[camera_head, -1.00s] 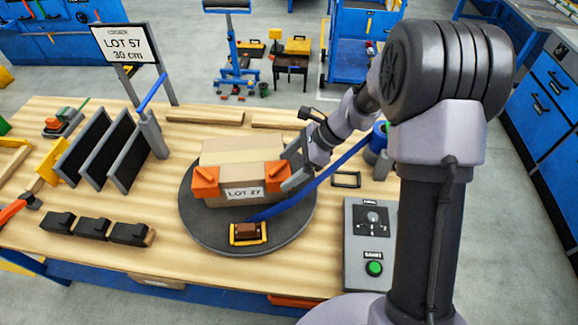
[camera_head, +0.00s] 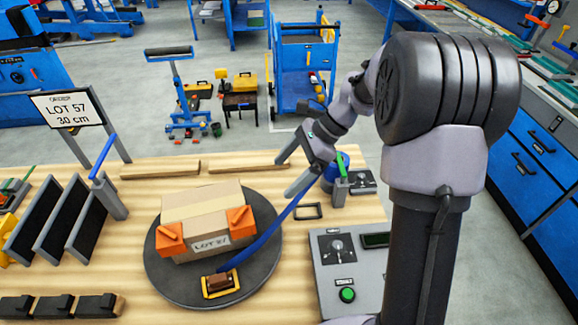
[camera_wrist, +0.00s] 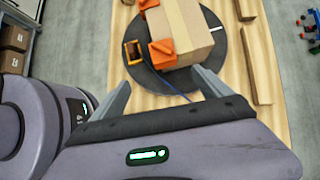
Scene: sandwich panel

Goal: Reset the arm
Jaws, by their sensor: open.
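My gripper (camera_head: 285,172) is open and empty. It is raised above the table, to the right of the cardboard box (camera_head: 200,208) and apart from it. In the wrist view my gripper (camera_wrist: 160,88) shows two spread fingers with nothing between them, and the box (camera_wrist: 182,28) lies beyond them. The box carries orange corner pieces (camera_head: 241,221) and a LOT 57 label, and sits on a dark round turntable (camera_head: 163,275). A blue strap (camera_head: 265,236) runs from a yellow-framed buckle (camera_head: 220,285) on the turntable up toward the right, passing behind or under my gripper.
A control box (camera_head: 345,265) with a green button stands at the table's right front. A rack of dark panels (camera_head: 60,222) and a LOT 57 30 cm sign (camera_head: 68,108) are at the left. Wooden strips (camera_head: 160,170) lie along the back edge. A blue cart (camera_head: 302,65) stands behind.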

